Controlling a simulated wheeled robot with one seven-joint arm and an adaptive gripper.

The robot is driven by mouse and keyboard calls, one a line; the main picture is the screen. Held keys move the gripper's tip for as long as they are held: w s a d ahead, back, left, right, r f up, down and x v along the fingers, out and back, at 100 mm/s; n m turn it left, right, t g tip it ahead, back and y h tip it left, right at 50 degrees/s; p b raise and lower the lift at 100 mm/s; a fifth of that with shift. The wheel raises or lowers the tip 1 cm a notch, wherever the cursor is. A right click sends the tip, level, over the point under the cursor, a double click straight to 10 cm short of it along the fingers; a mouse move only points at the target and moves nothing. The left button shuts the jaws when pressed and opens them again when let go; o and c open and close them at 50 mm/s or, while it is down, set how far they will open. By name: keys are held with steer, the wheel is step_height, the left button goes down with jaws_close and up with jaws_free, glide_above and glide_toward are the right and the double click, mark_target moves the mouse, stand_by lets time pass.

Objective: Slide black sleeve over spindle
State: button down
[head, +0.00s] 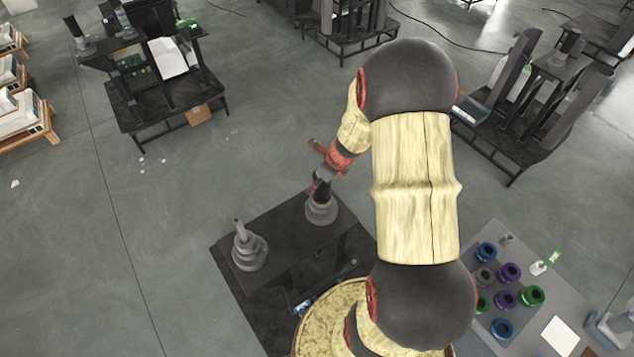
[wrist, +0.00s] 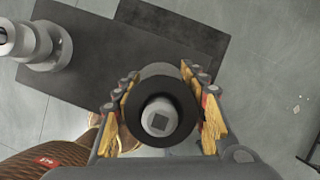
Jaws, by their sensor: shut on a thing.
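My gripper (head: 325,172) is shut on the black sleeve (head: 321,190) above the dark platform. In the wrist view the yellow-padded fingers of my gripper (wrist: 160,112) press the black sleeve (wrist: 166,82) from both sides. The grey spindle end (wrist: 158,118), with a dark square in it, shows inside the sleeve's bore, so the sleeve appears to be around the spindle. In the head view the sleeve stands roughly upright over the spindle's grey stepped base (head: 321,210). Whether its lower edge touches that base I cannot tell.
A second grey column (head: 249,249), bare, stands left on the same dark platform (head: 285,250); it also shows in the wrist view (wrist: 40,42). At lower right a grey table (head: 480,342) holds several blue, purple and green rings. Other dark stands are farther back. Open floor lies left.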

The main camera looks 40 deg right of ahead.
steer(key=c, duration=1)
jaws_free()
steer(key=v, duration=1.2)
steer(key=shift+d, duration=0.1)
steer(key=shift+n, duration=0.3)
